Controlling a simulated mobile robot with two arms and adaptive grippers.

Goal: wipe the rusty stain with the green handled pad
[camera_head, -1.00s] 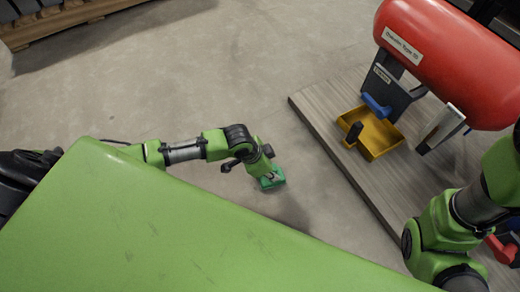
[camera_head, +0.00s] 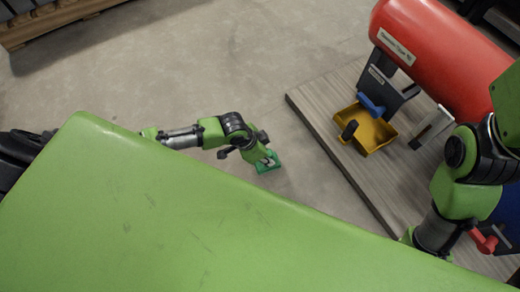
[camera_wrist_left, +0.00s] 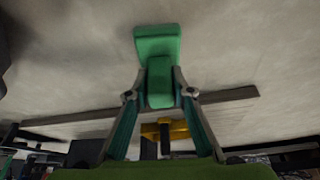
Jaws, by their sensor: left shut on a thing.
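The green handled pad (camera_head: 268,164) is over the grey concrete floor, just beyond the edge of my green body. My left gripper (camera_head: 264,156) is shut on it. In the left wrist view the gripper's two fingers (camera_wrist_left: 160,92) clasp the handle from both sides, and the pad's flat green end (camera_wrist_left: 157,40) sticks out beyond them. I cannot tell whether the pad touches the floor. I cannot make out a rusty stain in either view. My right arm comes in at the right, but its gripper does not show.
A wood-look platform (camera_head: 330,125) at the right carries a yellow tray (camera_head: 374,131) and a dark stand with a blue handle (camera_head: 370,105). A large red cylinder (camera_head: 450,55) lies above it. A pallet (camera_head: 50,22) stands at the top left. The floor between is clear.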

